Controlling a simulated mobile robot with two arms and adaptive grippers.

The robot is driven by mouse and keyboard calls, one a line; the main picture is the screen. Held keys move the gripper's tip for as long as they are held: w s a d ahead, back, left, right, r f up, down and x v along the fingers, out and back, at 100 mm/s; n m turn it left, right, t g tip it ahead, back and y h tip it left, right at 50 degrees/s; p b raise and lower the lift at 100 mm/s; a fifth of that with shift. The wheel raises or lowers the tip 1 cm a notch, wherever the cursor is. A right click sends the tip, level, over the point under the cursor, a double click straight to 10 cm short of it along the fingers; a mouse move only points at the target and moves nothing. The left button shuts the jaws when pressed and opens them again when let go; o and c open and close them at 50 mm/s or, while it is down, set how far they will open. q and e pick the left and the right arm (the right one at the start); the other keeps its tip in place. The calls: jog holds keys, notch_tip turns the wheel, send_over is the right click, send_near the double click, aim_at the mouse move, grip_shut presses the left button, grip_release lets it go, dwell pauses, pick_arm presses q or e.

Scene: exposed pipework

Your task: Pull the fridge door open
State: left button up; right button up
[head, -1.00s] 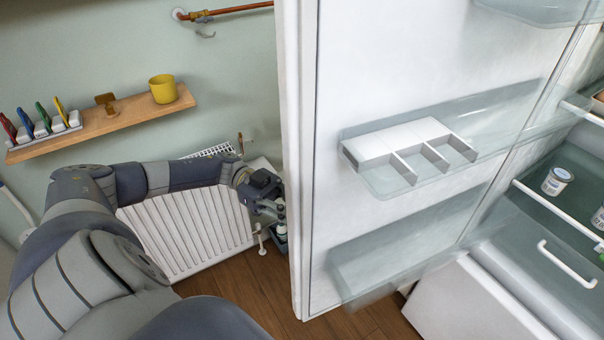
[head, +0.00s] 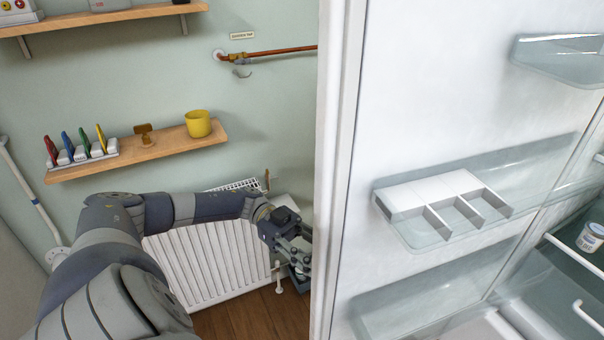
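The fridge door (head: 430,120) stands wide open, with its shelved inner side facing me. Its near edge runs top to bottom through the middle of the head view. My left gripper (head: 303,262) is on the outer side of the door, left of that edge, in front of the radiator. Its fingers are small and partly dark, and I cannot tell whether they are closed on anything. The door's handle is hidden from view. The fridge interior (head: 560,270) shows at the lower right. My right gripper is not in view.
A white radiator (head: 205,265) is on the wall behind my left arm. A wooden shelf (head: 160,152) holds a yellow cup (head: 198,123) and colored-handled items. A copper pipe (head: 280,51) runs along the wall. A white divided tray (head: 440,200) sits in a door shelf.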

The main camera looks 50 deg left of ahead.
pick_arm(q)
jog(key=a, duration=1.1)
jog(key=shift+s+a, duration=0.15)
jog(key=shift+s, duration=0.1)
